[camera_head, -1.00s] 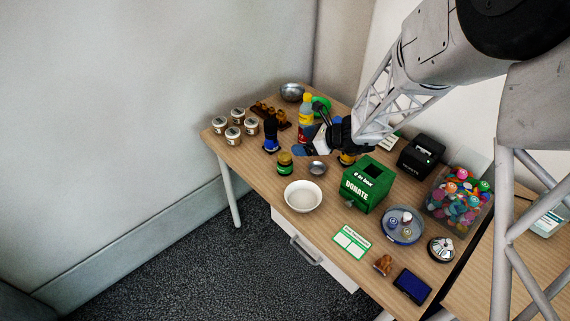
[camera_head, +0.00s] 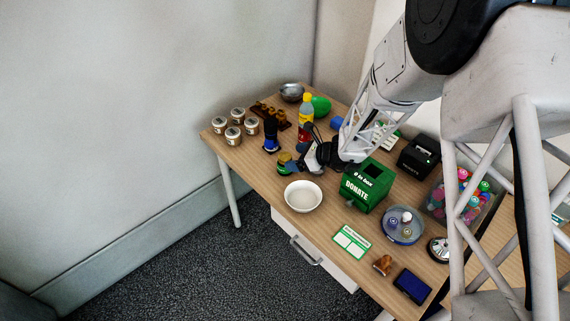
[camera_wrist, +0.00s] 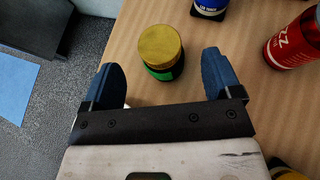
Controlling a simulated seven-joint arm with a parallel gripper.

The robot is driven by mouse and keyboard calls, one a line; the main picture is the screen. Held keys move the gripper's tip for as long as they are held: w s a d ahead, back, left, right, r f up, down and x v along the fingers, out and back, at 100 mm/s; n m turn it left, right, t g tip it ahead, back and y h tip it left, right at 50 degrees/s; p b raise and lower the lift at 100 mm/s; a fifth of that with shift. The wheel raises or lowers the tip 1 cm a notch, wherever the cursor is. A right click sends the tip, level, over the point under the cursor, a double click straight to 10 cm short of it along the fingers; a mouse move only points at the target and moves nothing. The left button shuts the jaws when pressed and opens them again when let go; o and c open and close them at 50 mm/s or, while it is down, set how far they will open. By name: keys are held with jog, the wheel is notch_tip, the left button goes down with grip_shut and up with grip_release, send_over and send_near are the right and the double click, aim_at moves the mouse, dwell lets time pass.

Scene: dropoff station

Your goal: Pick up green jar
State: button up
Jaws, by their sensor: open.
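The green jar (camera_wrist: 161,52) has a gold lid and stands upright on the table in the wrist view. It lies just ahead of and between the two blue fingertips of my gripper (camera_wrist: 158,78), which are spread apart and empty. In the head view the jar (camera_head: 284,162) is left of my gripper (camera_head: 297,166), which is low over the table and partly overlaps it. I cannot tell whether a finger touches the jar.
A white bowl (camera_head: 303,197) stands in front of the jar, and the green donate box (camera_head: 366,187) stands to the right. A blue-based item (camera_head: 271,136) and a red bottle (camera_head: 306,112) stand behind. White jars (camera_head: 233,135) are at the left.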

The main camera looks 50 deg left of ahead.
aim_at(285, 156)
jog(key=shift+x, duration=2.5)
jog(key=c, duration=1)
jog(key=shift+c, duration=0.2)
jog(key=shift+r, duration=0.45)
jog(key=c, duration=0.5)
jog(key=shift+r, duration=4.6)
